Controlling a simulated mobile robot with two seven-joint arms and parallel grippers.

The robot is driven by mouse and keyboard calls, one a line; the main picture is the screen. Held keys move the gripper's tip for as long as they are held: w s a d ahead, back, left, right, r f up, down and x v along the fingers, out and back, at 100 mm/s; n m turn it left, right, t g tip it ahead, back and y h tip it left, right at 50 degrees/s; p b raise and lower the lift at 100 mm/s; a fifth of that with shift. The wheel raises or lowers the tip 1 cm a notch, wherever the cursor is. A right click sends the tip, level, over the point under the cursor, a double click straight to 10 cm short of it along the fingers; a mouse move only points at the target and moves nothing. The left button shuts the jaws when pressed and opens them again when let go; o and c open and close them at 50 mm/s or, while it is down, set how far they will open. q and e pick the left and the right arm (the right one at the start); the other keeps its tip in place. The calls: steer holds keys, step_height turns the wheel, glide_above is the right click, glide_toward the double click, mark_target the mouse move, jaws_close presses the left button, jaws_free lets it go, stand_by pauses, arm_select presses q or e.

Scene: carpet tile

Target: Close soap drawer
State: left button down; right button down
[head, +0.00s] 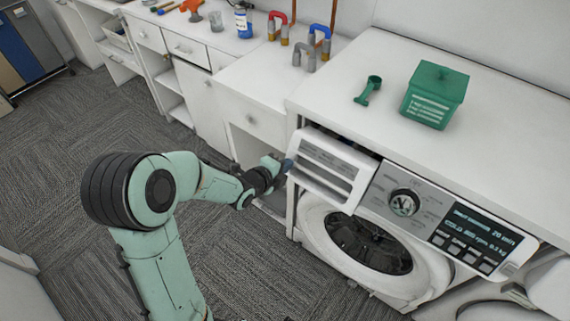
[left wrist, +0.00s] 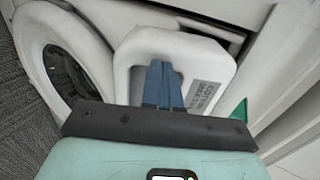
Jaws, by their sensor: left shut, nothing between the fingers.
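The soap drawer (head: 325,168) is the white panel with slots at the upper left of the washing machine (head: 345,222). It stands out from the machine front, with a dark gap behind its top edge. My left gripper (head: 287,164) is shut and empty, with its tips at the left edge of the drawer front. In the left wrist view, the blue fingers (left wrist: 163,85) are together and overlap the drawer front (left wrist: 205,68). I cannot tell whether they touch it. My right gripper is not in view.
A green box (head: 434,95) and a green scoop (head: 369,90) lie on the white counter above the machine. The control panel with a dial (head: 403,202) is right of the drawer. White cabinets (head: 250,118) line the left. The carpet floor is clear in front.

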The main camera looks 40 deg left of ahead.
mark_target(294, 154)
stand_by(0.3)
